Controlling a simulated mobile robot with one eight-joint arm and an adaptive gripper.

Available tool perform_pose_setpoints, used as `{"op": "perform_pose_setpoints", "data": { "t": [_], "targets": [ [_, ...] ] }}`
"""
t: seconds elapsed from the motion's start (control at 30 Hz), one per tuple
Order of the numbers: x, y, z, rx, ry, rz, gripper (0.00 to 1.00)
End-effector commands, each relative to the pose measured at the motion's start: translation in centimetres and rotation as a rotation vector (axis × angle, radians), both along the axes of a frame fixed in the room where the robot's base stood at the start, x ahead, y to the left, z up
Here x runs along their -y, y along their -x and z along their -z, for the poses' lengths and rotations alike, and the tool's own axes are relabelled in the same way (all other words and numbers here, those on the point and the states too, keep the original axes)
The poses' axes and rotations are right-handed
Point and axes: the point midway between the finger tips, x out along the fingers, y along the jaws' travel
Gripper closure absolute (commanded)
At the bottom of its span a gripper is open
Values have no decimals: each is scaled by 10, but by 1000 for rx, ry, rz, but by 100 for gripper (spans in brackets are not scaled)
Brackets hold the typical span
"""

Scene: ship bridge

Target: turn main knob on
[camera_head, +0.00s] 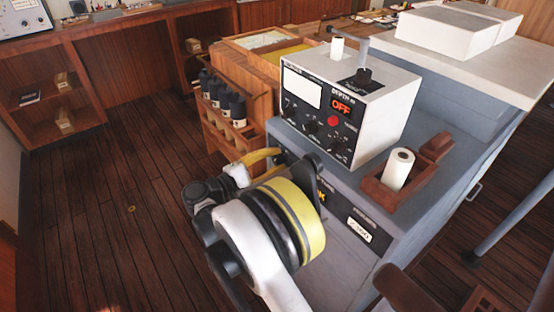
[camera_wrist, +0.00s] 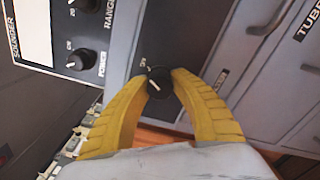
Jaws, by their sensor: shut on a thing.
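A round black knob with a white pointer line, the main knob (camera_wrist: 159,86), sits on a dark plate on the grey console's face in the wrist view. My gripper (camera_wrist: 160,78) has its two yellow fingers closed on either side of this knob. The pointer slants; its exact setting is hard to read. In the head view my gripper (camera_head: 272,156) reaches the console's face below the depth sounder (camera_head: 310,101), and the knob is not clearly visible there. The sounder's display (camera_head: 342,107) shows OFF in red.
The sounder's own power knob (camera_wrist: 80,60) is close by in the wrist view. A wooden rack with dark bottles (camera_head: 222,105) stands left of the console. A paper roll (camera_head: 398,168) sits in a wooden holder on the console.

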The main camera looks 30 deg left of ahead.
Motion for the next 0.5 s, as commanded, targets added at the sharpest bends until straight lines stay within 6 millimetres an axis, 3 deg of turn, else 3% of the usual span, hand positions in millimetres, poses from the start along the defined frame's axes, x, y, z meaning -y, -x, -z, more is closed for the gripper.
{"op": "perform_pose_setpoints", "data": {
  "t": [0.23,0.27,0.3,0.33,0.5],
  "targets": [
    [0,0,0,0,0,0,100],
    [0,0,0,0,0,0,63],
    [0,0,0,0,0,0,51],
    [0,0,0,0,0,0,47],
    [0,0,0,0,0,0,47]
  ]
}}
